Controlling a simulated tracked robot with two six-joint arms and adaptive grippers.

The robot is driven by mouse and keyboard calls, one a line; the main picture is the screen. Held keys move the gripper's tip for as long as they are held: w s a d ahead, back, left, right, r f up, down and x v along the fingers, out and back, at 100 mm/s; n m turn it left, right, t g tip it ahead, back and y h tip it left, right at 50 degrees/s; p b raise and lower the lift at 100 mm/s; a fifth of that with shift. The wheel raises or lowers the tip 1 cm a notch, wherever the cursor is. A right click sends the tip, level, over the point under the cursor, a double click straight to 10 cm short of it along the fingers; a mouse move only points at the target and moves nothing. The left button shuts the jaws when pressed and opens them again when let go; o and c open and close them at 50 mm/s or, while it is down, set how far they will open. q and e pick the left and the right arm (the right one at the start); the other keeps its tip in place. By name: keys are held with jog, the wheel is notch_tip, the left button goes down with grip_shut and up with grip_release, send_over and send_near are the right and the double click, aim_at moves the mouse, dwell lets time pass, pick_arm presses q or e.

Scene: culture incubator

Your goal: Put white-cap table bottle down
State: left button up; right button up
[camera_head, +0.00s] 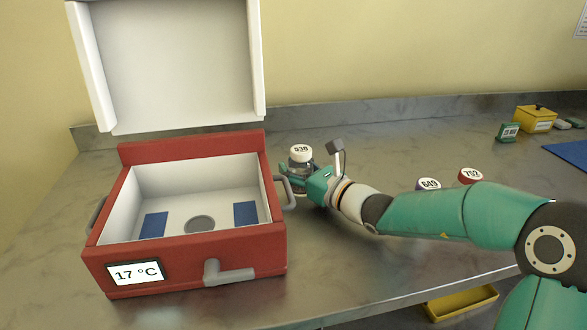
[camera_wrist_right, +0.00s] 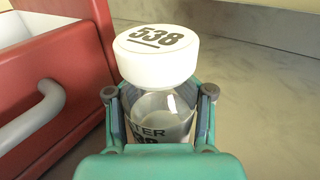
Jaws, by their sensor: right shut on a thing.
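The white-cap bottle (camera_head: 301,154), marked 538 on its cap, stands upright to the right of the red incubator in the head view. In the right wrist view the bottle (camera_wrist_right: 158,62) is clear glass with a printed label, partly hidden by my gripper. My right gripper (camera_head: 301,180) is shut on the bottle's body, with a finger on each side; it also shows in the right wrist view (camera_wrist_right: 158,112). I cannot tell whether the bottle's base touches the table, as its bottom is hidden. My left gripper is not in view.
The red incubator (camera_head: 190,258) is open, reads 17 °C, and has a side handle (camera_head: 287,190) close to the bottle. Bottles marked 649 (camera_head: 429,184) and 752 (camera_head: 471,176) stand behind my right arm. A yellow box (camera_head: 535,119) sits at the back right.

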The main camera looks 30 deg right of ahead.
jog(key=shift+f, duration=0.1)
jog(key=o, duration=1.1)
jog(key=shift+o, duration=1.4)
jog(key=shift+d, duration=0.1)
